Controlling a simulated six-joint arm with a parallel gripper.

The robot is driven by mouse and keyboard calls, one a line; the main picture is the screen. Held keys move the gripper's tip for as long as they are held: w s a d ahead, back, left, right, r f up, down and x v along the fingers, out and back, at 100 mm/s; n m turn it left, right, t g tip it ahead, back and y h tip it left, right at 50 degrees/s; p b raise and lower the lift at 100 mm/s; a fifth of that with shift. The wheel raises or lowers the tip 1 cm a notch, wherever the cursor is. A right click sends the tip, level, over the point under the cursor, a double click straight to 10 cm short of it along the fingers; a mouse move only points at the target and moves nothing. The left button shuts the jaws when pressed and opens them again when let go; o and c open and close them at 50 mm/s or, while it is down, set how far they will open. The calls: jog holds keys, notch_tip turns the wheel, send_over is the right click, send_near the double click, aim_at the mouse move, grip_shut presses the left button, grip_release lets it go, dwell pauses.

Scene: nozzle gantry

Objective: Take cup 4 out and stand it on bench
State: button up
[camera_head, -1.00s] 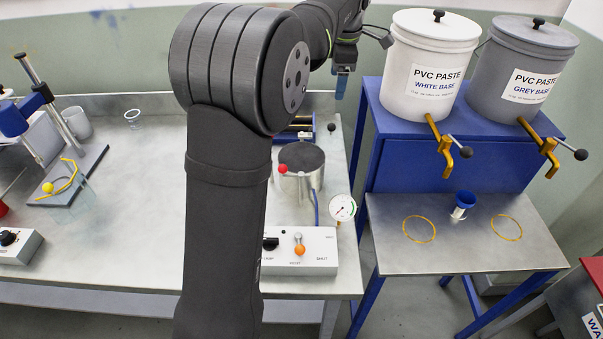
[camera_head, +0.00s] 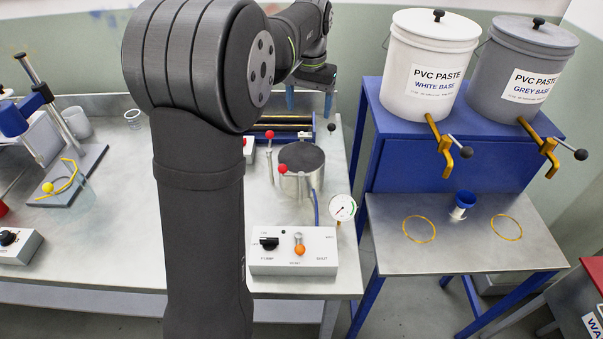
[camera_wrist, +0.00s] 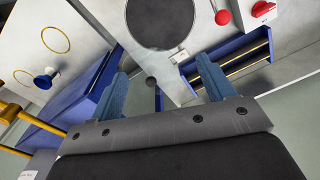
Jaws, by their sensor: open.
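No cup shows a readable number, so I cannot tell which is cup 4. The lid shows at the top of the wrist view (camera_wrist: 163,20). My gripper (camera_head: 309,100) is open and empty, above the bench's back right corner. Its two blue fingers straddle the lower middle of the wrist view (camera_wrist: 160,78).
A blue frame with rods (camera_head: 282,127) lies behind the pot. A control box (camera_head: 293,252) and a gauge (camera_head: 342,207) stand in front. White (camera_head: 432,65) and grey (camera_head: 520,70) paste buckets sit on the blue stand at right. The bench's left middle is clear.

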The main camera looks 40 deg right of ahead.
jog(key=a+f+m, duration=0.1)
jog(key=a+m, duration=0.1)
jog(key=m, duration=0.4)
send_near(301, 164)
jog(key=shift+m, duration=0.4)
jog(key=f, duration=0.2)
jog(key=s+a+f, duration=0.1)
jog(key=f, duration=0.4)
jog(key=shift+s+a+f, duration=0.25)
jog(key=shift+f, duration=0.15)
jog(key=shift+c, duration=0.2)
jog(key=c, duration=1.1)
